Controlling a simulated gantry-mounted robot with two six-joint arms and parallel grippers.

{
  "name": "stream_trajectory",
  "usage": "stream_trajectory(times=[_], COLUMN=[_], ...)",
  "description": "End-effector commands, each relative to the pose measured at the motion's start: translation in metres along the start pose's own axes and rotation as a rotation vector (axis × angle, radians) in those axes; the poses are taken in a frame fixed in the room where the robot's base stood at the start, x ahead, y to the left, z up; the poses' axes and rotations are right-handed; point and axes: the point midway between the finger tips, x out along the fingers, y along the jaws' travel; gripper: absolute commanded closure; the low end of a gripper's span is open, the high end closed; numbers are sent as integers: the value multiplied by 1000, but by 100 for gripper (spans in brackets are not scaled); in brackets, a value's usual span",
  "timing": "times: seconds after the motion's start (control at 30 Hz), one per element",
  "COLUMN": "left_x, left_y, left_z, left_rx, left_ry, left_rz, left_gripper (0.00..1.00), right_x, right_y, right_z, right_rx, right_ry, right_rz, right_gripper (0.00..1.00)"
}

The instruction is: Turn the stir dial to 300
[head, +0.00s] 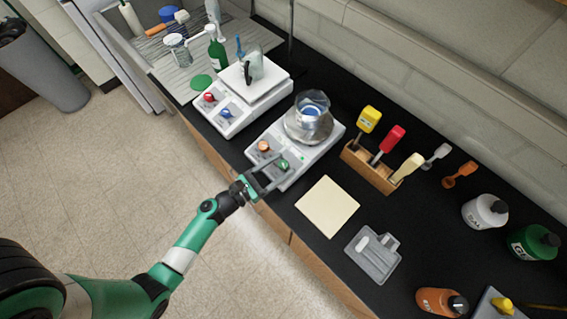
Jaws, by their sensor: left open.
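A white hotplate (325,146) stands on the black bench, with a glass beaker (310,109) on its round metal top. Its front panel has an orange dial (263,146) and a green dial (283,164). A second white hotplate (262,87) behind it to the left has a red dial (209,98) and a blue dial (226,113). The dial lettering is too small to read, so I cannot tell which is the stir dial. My left gripper (270,171) is open at the nearer hotplate's panel, its fingers near the green dial. I cannot tell whether they touch it. My right gripper is not in view.
A cream pad (327,207) and a grey tray (373,255) lie right of the gripper. A wooden rack (369,169) holds yellow, red and cream-handled tools. Bottles, including a white one (484,212), stand further right. A sink (187,62) is at upper left.

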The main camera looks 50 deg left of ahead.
Motion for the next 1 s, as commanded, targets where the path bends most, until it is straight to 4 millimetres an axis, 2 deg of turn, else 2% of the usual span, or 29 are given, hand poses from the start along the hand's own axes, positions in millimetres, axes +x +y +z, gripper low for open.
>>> stream_trajectory(times=[0.13, 0.4, 0.77, 1.0], left_x=[13, 14, 14, 14], left_y=[0, 0, 0, 1], left_z=[0, 0, 0, 2], left_rx=[1, 0, 0, 5], left_ry=[0, 1, 0, -1], left_rz=[-1, 1, 1, -16], left_gripper=[34, 36, 100, 100], right_x=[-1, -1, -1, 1], right_y=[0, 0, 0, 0], right_z=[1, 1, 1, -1], right_rx=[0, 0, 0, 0], right_ry=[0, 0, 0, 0], right_rz=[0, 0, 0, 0], right_gripper=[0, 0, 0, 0])
